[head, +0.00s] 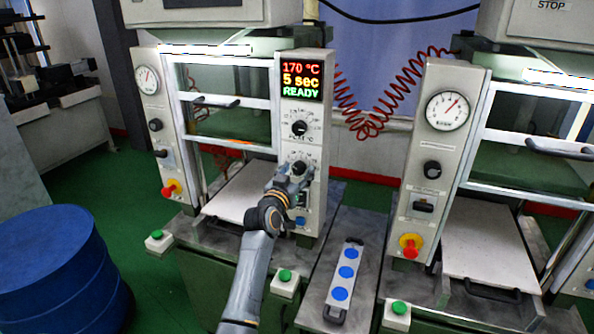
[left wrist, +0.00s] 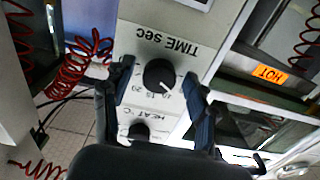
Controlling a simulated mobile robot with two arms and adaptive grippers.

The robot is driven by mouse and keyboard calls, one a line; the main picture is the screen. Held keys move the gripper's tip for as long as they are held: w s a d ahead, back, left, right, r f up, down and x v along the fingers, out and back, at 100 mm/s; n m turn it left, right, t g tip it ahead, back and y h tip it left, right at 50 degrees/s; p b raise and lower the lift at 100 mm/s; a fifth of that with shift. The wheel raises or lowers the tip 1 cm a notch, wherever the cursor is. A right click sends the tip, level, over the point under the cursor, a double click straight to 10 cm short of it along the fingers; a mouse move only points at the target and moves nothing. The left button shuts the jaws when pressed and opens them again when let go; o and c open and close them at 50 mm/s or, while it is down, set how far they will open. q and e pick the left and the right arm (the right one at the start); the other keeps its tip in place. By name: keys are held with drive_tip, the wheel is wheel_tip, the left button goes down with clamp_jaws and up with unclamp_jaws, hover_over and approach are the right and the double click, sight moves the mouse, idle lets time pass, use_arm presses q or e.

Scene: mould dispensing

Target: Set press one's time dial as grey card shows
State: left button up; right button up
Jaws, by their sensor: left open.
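The left press's control panel has a display (head: 301,81) reading 170 °C, 5 sec, READY. Below it is the heat dial (head: 299,128), and lower the time dial (head: 299,167), partly hidden by my left gripper (head: 290,181). In the left wrist view the panel is upside down. The black time dial (left wrist: 159,75) sits under "TIME sec", its white mark toward the lower right. My left gripper (left wrist: 161,100) is open, one finger on each side of this dial; contact cannot be told. The heat dial (left wrist: 140,131) is partly hidden. No grey card is identifiable. My right gripper is not in view.
A second press with a gauge (head: 447,110) stands at the right. A grey strip with blue discs (head: 346,280) lies between the presses. A blue drum (head: 60,265) is at the left. A "HOT" label (left wrist: 267,73) shows beside the panel in the wrist view.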

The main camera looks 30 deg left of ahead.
use_arm(q)
drive_tip(key=c, duration=1.1)
drive_tip(key=shift+c, duration=0.2)
drive_tip(key=shift+m, duration=2.9)
